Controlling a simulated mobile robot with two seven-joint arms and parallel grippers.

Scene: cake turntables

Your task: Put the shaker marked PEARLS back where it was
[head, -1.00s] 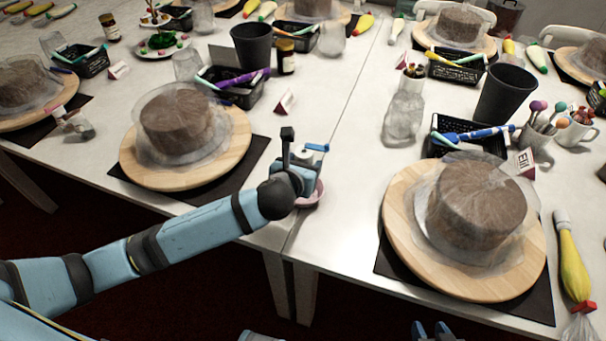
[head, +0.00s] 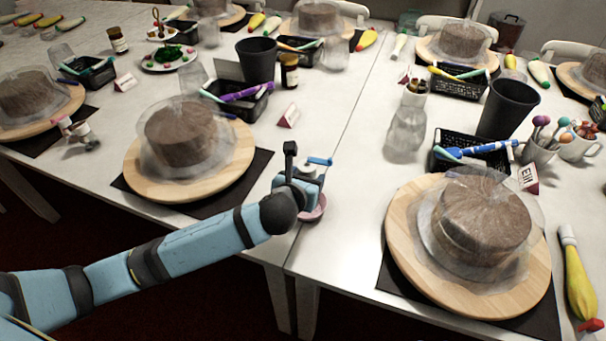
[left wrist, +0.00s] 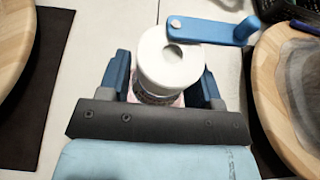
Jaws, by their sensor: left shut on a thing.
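My left gripper (left wrist: 165,88) is shut on a small white round-topped container (left wrist: 170,58) with a blue crank-like arm (left wrist: 225,34) reaching to the right. In the head view the gripper (head: 300,185) is near the table's front edge, between two cakes on boards. The container is largely hidden there, with its blue arm (head: 320,161) showing. No PEARLS marking can be read on it. A pink round rim (head: 316,208) shows beneath the gripper; I cannot tell whether it is part of the container. My right gripper is not in view.
A wrapped cake on a wooden board (head: 150,187) stands left, another board (head: 405,255) right. Behind are a black cup (head: 256,60), a card (head: 289,115) and a clear bottle (head: 406,130). A small pink-and-white thing (head: 83,132) is far left. The table between the boards is clear.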

